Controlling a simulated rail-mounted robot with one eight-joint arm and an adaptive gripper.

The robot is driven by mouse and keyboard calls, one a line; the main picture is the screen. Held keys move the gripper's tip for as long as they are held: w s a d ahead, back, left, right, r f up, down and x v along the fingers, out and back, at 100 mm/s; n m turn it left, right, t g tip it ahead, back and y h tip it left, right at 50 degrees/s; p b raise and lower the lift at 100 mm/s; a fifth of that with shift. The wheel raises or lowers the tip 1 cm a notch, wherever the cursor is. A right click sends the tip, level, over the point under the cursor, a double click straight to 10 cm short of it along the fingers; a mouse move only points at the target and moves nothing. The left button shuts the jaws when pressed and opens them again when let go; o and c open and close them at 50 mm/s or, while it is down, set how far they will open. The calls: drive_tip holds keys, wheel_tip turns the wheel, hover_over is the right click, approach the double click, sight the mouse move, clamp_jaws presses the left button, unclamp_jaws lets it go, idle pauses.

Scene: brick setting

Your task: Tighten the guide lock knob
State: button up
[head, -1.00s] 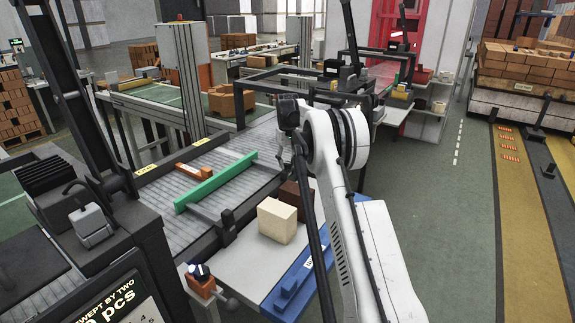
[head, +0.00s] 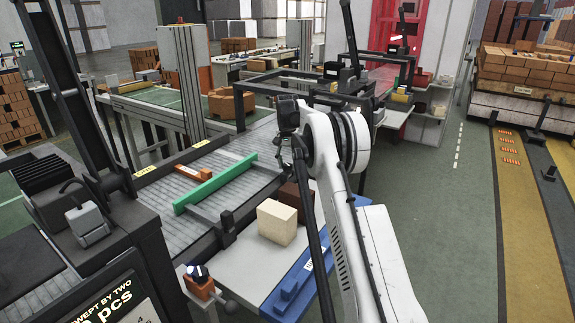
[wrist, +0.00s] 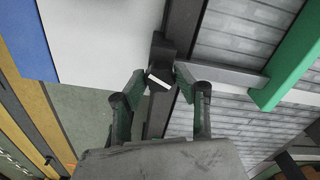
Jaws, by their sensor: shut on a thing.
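My gripper (wrist: 159,79) is shut on the guide lock knob (wrist: 158,81), a dark knob with a tilted white stripe, with one finger on each side. The knob is at a dark clamp block (wrist: 162,50) on the conveyor's edge rail. A grey crossbar (wrist: 225,74) runs from the block to the green guide (wrist: 290,62).
A white side table (head: 252,268) carries a cream block (head: 277,222), a dark brown block (head: 297,198) and a blue fixture (head: 290,292). Another dark clamp block (head: 228,224) stands on the near rail.

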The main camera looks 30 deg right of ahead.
sight(288, 165)
idle(0.5)
drive_tip(key=o, duration=1.1)
drive_tip(key=shift+r, duration=0.1)
wheel_tip(288, 165, up, 12)
drive_tip(key=shift+f, duration=0.1)
